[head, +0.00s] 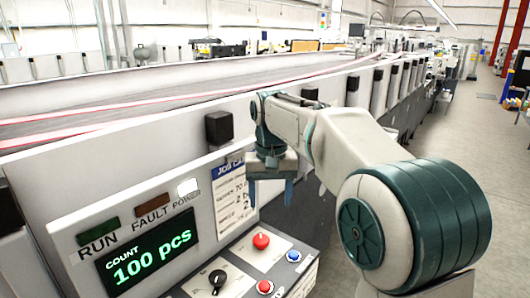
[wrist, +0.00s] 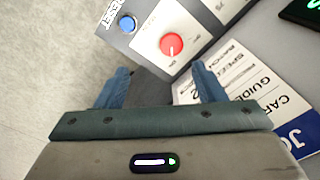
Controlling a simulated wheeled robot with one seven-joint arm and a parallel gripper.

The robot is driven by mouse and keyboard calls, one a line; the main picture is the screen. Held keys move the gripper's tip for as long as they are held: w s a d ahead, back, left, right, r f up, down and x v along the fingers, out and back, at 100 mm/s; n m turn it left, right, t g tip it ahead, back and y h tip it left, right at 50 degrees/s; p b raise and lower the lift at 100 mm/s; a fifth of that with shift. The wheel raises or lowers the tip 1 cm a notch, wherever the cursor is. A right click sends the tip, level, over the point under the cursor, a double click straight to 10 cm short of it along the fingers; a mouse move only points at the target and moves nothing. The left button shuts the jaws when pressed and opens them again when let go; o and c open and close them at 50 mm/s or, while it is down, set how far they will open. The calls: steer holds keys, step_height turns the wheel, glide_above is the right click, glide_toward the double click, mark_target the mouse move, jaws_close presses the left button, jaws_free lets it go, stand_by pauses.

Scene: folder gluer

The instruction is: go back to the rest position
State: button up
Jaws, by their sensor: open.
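My gripper (head: 270,192) hangs below my wrist in the head view, in front of the machine's side and a little above the control panel's far edge. In the wrist view its two blue fingers (wrist: 160,83) are spread apart with nothing between them. The control panel (head: 235,262) lies below and to the left of the gripper in the head view. It has a red button (head: 261,241), a blue button (head: 294,256), a second red button (head: 265,287) and a black knob (head: 217,280). The wrist view shows a red control (wrist: 172,45) and a blue button (wrist: 127,23) beyond the fingers.
A job card (head: 233,197) is on the machine's side, just left of the gripper. The display (head: 149,258) reads 100 pcs, with the POWER lamp (head: 187,187) lit white. The long machine runs to the back. Open floor (head: 480,150) lies to the right.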

steer(key=s+d+f+t, duration=0.1)
steer(key=s+d+f, duration=0.2)
steer(key=s, duration=0.5)
steer(key=s+d+f+t, duration=0.1)
steer(key=s+d+f, duration=0.3)
steer(key=s+d, duration=0.2)
steer(key=s+d+f+m, duration=0.1)
steer(key=s+d+f, duration=0.3)
steer(key=s, duration=0.5)
steer(key=shift+s+d+f+t, duration=0.2)
steer(key=shift+s+d+t, duration=0.2)
steer(key=shift+d, duration=0.3)
